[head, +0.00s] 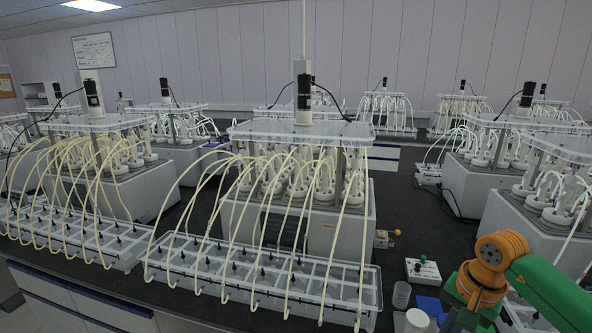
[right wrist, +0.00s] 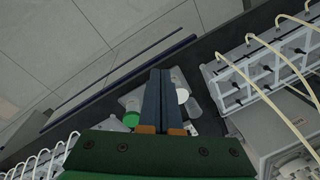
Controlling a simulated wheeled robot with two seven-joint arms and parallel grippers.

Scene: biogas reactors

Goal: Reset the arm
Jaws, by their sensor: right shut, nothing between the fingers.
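My right arm, green and orange, comes in from the right edge of the head view and bends down at the bench's front right. My right gripper (right wrist: 161,72) shows in the right wrist view with its two dark fingers side by side, shut and empty. Its fingertips cannot be made out in the head view. Below the fingers lie a green-capped bottle (right wrist: 131,119) and a round white lid (right wrist: 182,96), and I cannot tell how far below. My left gripper is in neither view.
A clear rack (head: 262,283) with pale tubes stands before the middle reactor (head: 325,220). A small white box with knobs (head: 422,271), a clear cup (head: 401,294) and a blue item (head: 430,305) lie near my right arm. Dark bench shows between the reactors.

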